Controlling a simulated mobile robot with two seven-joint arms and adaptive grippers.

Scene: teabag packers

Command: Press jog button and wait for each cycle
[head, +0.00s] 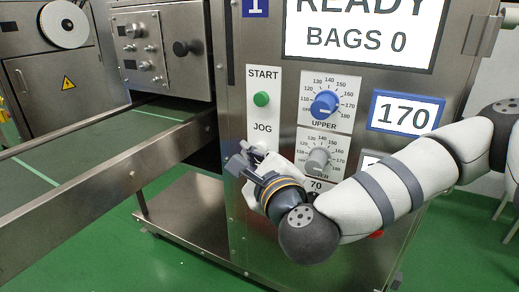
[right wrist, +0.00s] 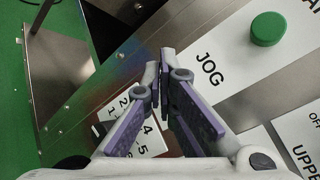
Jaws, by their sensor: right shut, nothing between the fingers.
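The machine panel carries a white START/JOG plate (head: 262,82) with a green START button (head: 261,99), which also shows in the right wrist view (right wrist: 267,29). The JOG label (right wrist: 209,70) is readable, but the jog button under it is hidden behind my right gripper. My right gripper (head: 240,160) is shut and empty, in front of the plate just below the JOG label. In the right wrist view its fingertips (right wrist: 161,68) are together beside the label; I cannot tell whether they touch anything. The screen (head: 360,35) reads READY, BAGS 0. My left gripper is out of view.
The blue UPPER knob (head: 325,104) and a grey knob (head: 318,161) sit right of the plate, close to my right arm. A display (head: 403,113) reads 170. A steel rail (head: 120,170) runs in from the left. Green floor (head: 70,245) is open at lower left.

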